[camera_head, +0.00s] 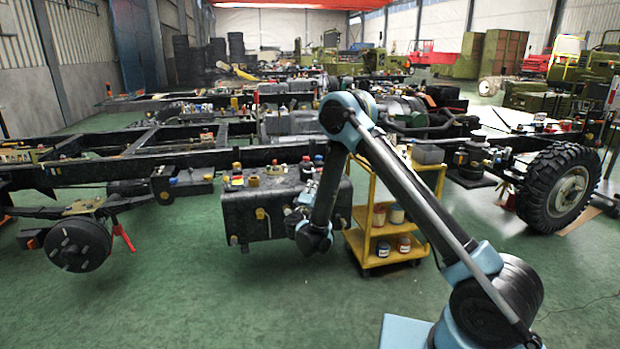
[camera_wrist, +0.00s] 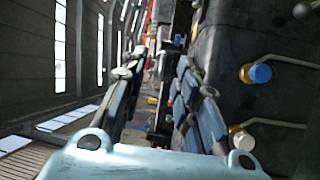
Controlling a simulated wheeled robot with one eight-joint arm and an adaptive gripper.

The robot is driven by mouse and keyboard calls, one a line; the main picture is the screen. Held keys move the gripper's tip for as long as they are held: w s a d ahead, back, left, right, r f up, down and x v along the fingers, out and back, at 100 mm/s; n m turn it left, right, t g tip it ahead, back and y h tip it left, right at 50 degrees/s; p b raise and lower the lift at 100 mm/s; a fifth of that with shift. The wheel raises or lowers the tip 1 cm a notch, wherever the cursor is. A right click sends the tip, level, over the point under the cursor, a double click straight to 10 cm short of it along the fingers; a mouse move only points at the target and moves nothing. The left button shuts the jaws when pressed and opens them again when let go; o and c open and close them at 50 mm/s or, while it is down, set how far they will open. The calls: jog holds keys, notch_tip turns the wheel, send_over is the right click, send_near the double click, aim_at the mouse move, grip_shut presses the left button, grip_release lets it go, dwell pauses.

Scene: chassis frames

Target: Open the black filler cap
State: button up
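A dark box-shaped tank (camera_head: 262,208) hangs on the near side of the chassis, with several small coloured caps on top. I cannot single out the black filler cap there. In the wrist view a dark knob (camera_wrist: 302,9) shows at the top right edge; I cannot tell whether it is that cap. My gripper (camera_head: 304,195) is in front of the tank's right part. In the wrist view its fingers (camera_wrist: 163,85) stand apart with nothing visible between them.
A yellow trolley (camera_head: 383,262) with jars on its shelves stands just right of my gripper. The chassis rail (camera_head: 120,172) runs behind the tank. A wheel hub (camera_head: 78,246) is at left and a large tyre (camera_head: 560,188) at right. The green floor (camera_head: 190,300) in front is clear.

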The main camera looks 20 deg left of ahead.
jog(key=s+a+f+n+y, duration=0.1)
jog(key=s+a+f, duration=0.1)
jog(key=a, duration=0.1)
send_near(307, 168)
jog(key=shift+y, duration=0.3)
jog(key=w, duration=0.3)
jog(key=w+d, duration=0.1)
jog(key=w, duration=0.1)
jog(key=shift+w+d+r, duration=0.1)
jog(key=shift+w+d, duration=0.05)
jog(key=shift+w, duration=0.25)
grip_shut()
